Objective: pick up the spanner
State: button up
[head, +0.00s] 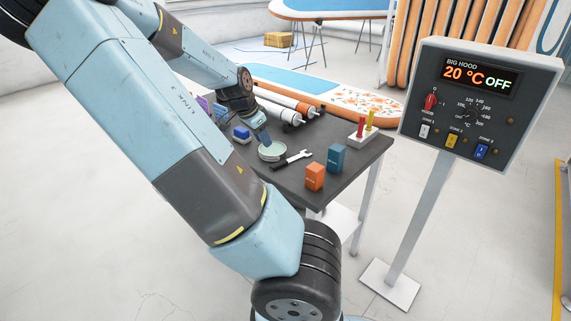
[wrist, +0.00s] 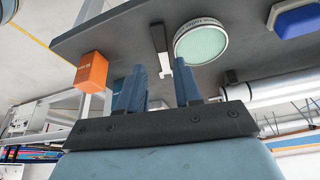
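The spanner (head: 299,157) lies on the dark table top (head: 345,148), its black handle at the left and its metal jaw at the right. In the wrist view the spanner (wrist: 159,40) shows beyond the fingers, its metal end between their tips in the picture. My gripper (head: 265,140) is above the table near a round pale-green tin, a little behind the spanner. In the wrist view my gripper (wrist: 158,84) has its two blue fingers spread with nothing held between them. Its exact height above the spanner is hard to tell.
The green tin (head: 273,151) sits close beside the spanner. An orange box (head: 315,177) and a teal box (head: 336,158) stand at the near right. A white holder with red and yellow pegs (head: 362,134), white rollers (head: 286,115) and a blue block (head: 241,133) are also on the table.

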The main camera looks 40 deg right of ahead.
send_near(276, 164)
jog(key=x, duration=0.3)
jog(key=shift+d+r, duration=0.1)
jog(key=shift+r, duration=0.05)
jog(key=shift+a+x, duration=0.2)
jog(key=shift+x, duration=2.45)
jog(key=shift+s, duration=0.15)
grip_shut()
